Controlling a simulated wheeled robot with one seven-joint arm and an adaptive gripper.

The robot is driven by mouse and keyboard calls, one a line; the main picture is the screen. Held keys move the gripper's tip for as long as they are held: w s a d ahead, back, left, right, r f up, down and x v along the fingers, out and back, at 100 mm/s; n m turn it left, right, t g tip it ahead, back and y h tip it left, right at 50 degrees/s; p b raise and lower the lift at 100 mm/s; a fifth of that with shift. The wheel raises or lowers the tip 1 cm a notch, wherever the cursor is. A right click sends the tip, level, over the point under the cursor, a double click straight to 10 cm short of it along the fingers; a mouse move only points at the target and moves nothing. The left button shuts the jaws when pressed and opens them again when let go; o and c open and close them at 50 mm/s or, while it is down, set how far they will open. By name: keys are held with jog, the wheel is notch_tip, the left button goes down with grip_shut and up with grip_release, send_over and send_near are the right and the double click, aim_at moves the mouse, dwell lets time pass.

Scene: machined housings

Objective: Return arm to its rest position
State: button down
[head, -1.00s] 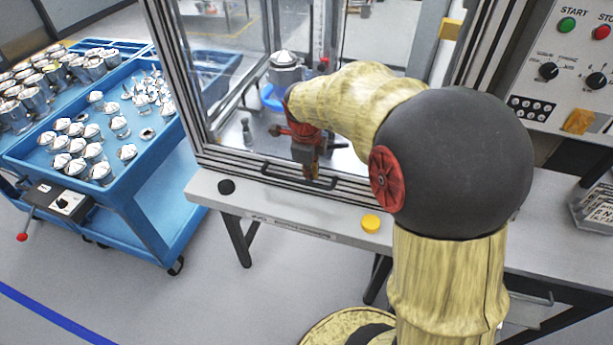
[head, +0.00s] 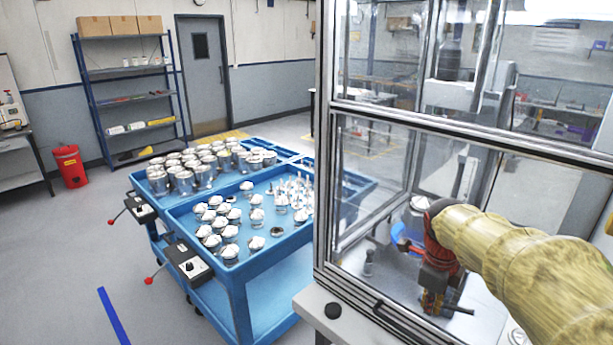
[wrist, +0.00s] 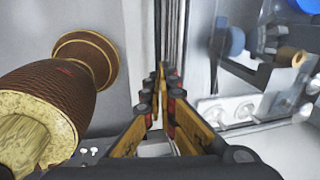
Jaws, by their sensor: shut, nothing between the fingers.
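My gripper (head: 432,302) hangs fingers-down at the lower right of the head view, at the glass-walled machine enclosure (head: 322,190), above its front sill. Its yellow arm link enters from the right edge. In the wrist view my gripper's fingers (wrist: 162,72) lie together with nothing between them.
A blue cart (head: 240,268) holds several silver housings and small parts. A shelf rack (head: 92,105), a door (head: 205,75) and a red bin (head: 70,165) stand behind. The floor at left is open.

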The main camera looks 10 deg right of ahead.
jog(key=s+a+r+n+t+y, duration=0.1)
jog(key=s+a+r+n+t, duration=0.1)
jog(key=s+a+n, duration=0.6)
jog(key=s+a+r+n+t, duration=0.2)
jog(key=s+a+n, duration=0.6)
jog(key=n, duration=1.1)
jog(key=shift+s+a+r+n+y, duration=0.3)
jog(key=shift+s+a+n+y, duration=0.1)
jog(key=shift+s, duration=0.3)
jog(key=shift+d, duration=0.15)
